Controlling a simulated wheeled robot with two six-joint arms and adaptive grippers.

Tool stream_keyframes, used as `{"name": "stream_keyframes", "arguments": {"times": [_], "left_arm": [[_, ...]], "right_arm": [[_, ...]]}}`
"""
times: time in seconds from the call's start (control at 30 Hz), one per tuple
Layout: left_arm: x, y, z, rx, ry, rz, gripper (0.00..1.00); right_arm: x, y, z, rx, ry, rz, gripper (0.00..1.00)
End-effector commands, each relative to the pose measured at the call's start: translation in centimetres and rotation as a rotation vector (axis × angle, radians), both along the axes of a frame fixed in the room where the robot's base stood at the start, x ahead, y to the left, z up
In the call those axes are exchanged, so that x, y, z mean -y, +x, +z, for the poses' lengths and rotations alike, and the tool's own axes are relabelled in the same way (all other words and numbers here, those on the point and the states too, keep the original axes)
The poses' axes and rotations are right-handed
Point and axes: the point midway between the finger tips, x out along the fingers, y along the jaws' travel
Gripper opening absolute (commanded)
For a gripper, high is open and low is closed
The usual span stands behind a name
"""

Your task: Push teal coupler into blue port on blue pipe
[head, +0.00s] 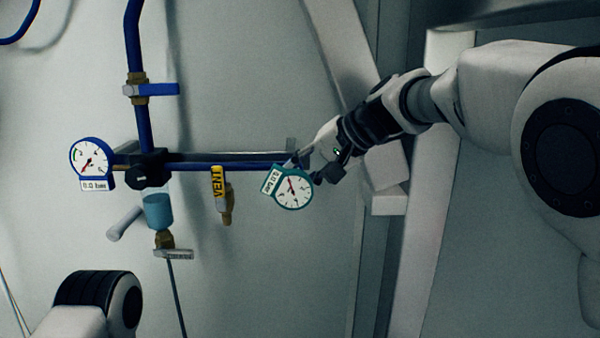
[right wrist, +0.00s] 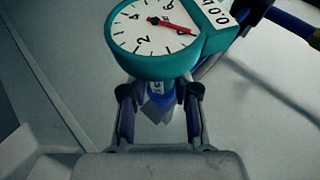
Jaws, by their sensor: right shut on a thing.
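A teal-rimmed round gauge (head: 292,188) with a tilted label is at the right end of the blue pipe (head: 235,164). My right gripper (head: 308,162) is shut at this gauge, on its blue stem (right wrist: 160,88) behind the teal housing (right wrist: 150,66) in the right wrist view. Whether the gauge touches the pipe end cannot be told. A teal cylinder (head: 158,210) hangs under the black block (head: 149,168) on the pipe, with a brass valve (head: 164,239) below it. Which teal part is the coupler, and the blue port itself, are unclear. My left gripper is out of view.
A blue-rimmed gauge (head: 90,158) stands left of the black block. A yellow VENT valve (head: 218,184) hangs under the pipe. A blue-handled valve (head: 150,89) sits on the upright pipe. A grey frame post (head: 420,230) stands right; the wall below the pipe is open.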

Motion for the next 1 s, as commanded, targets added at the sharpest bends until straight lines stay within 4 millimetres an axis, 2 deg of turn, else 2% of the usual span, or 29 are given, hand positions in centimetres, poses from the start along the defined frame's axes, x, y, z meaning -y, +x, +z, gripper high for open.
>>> {"name": "stream_keyframes", "arguments": {"times": [0.33, 0.37, 0.4, 0.43, 0.77, 1.0], "left_arm": [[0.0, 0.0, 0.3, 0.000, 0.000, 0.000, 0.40], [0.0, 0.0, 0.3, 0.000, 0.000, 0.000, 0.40], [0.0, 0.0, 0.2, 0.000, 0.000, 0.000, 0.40], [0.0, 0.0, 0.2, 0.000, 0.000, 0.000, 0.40], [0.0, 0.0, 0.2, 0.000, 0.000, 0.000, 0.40], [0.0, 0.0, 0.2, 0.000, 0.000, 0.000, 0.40]], "right_arm": [[0.0, 0.3, 0.1, 0.000, 0.001, 0.000, 0.00], [0.0, 0.3, 0.1, 0.000, 0.001, 0.000, 0.40], [0.0, 0.3, 0.0, 0.000, 0.001, 0.000, 0.55], [0.0, 0.3, 0.0, 0.000, 0.001, 0.000, 0.59], [0.2, 0.2, 0.2, 0.000, 0.000, 0.000, 0.59], [3.0, -1.4, 3.0, 0.002, 0.004, -0.003, 0.59]]}}
